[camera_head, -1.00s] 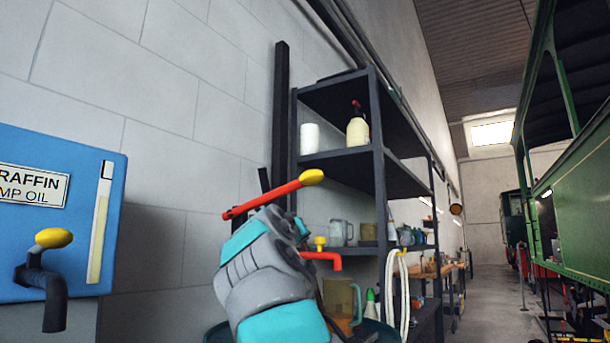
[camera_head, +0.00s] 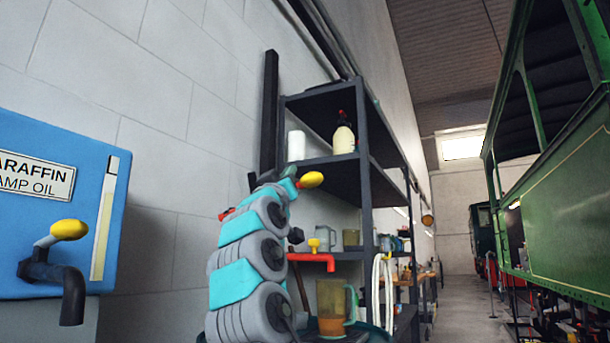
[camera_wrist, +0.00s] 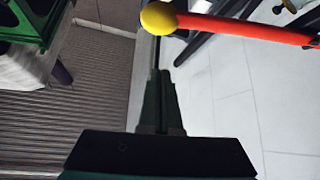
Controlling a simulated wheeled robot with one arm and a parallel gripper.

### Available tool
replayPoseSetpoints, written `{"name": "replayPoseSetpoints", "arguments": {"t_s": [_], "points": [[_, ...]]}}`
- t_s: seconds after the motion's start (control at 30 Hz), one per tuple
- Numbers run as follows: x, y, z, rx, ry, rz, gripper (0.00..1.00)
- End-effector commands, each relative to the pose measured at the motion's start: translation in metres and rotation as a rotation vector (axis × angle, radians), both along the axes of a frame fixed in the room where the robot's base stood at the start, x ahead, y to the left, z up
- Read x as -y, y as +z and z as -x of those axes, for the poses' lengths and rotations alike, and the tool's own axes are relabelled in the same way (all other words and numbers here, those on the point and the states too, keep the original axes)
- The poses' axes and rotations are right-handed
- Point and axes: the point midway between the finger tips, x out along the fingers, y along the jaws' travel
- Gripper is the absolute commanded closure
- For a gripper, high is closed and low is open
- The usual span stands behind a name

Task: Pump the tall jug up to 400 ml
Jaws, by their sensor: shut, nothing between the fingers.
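The tall jug (camera_head: 330,294) is see-through, with orange-brown liquid in its lower part and a teal handle on the right. It stands under the red pump spout (camera_head: 312,257); its scale is unreadable. The pump's lever has a yellow knob (camera_head: 312,180); my arm hides most of its red bar. My gripper (camera_head: 285,172) is up beside the knob in the head view, mostly hidden by my arm. In the wrist view my gripper (camera_wrist: 162,72) is shut and empty, its tips just short of the yellow knob (camera_wrist: 157,18) and red lever bar (camera_wrist: 250,30).
A blue paraffin tank (camera_head: 50,215) with a yellow-knobbed tap (camera_head: 68,230) is at left. A dark shelf unit (camera_head: 365,180) with bottles and jugs stands behind the pump. A pale hose (camera_head: 378,290) hangs there. A green tram (camera_head: 560,230) is at right, with open floor beside it.

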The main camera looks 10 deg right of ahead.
Motion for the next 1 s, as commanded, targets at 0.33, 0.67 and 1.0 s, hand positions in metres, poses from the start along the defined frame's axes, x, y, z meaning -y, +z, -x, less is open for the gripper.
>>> {"name": "replayPoseSetpoints", "arguments": {"t_s": [0.33,0.67,1.0], "points": [[0.0,0.001,0.001,0.005,0.0,-0.001,1.0],[0.007,0.018,-0.013,0.004,-0.001,0.0,1.0],[0.023,0.049,-0.053,0.0,-0.001,-0.001,1.0]]}}
